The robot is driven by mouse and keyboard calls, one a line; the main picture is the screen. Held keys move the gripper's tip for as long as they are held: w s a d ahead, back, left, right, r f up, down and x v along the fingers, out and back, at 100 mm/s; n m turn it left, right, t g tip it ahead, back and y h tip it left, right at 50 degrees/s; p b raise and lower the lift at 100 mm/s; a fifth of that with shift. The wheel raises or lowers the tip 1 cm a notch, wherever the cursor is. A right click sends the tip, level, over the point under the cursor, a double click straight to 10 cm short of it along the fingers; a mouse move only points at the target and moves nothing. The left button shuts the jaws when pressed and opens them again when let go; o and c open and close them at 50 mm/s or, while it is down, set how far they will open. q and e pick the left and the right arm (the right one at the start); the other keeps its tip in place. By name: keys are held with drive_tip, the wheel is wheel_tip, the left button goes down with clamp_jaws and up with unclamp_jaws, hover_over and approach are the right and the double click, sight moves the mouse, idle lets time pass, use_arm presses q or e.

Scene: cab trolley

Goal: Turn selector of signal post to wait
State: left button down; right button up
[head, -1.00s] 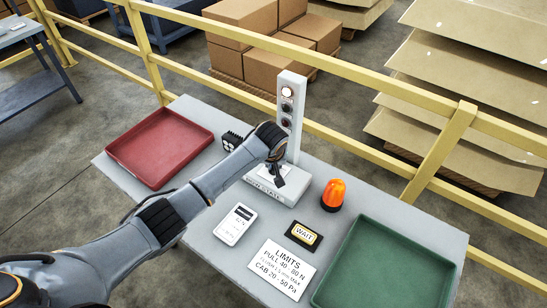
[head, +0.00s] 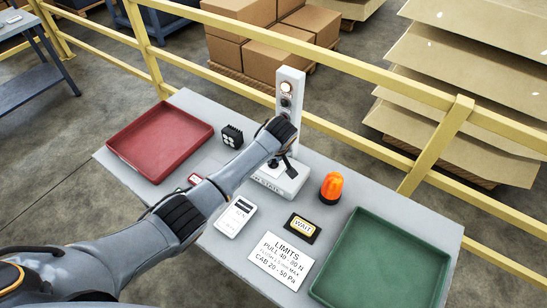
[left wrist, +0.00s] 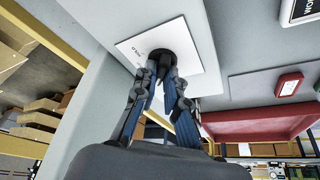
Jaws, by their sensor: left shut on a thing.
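The signal post (head: 290,90) is a grey upright column with a lit white lamp at the top and dark lamps below. It stands on a pale box base (head: 291,187) on the table. The selector is a black knob on the base's white label plate (left wrist: 194,35) in the left wrist view. My left gripper (head: 280,165) reaches the base from the left, and in the left wrist view its fingers (left wrist: 162,75) are closed on the selector (left wrist: 152,52). The fingers partly hide the knob, and its pointed setting cannot be read. A WAIT card (head: 303,228) lies in front on the table.
A red tray (head: 160,140) is at the left and a green tray (head: 385,262) at the right. An orange beacon (head: 332,188), a white meter (head: 236,217), a black lamp block (head: 232,136) and a LIMITS sign (head: 282,260) surround the post. A yellow railing (head: 350,150) runs behind.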

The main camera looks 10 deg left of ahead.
use_arm(q)
drive_tip(key=c, duration=1.4)
unclamp_jaws()
drive_tip(key=v, duration=1.2)
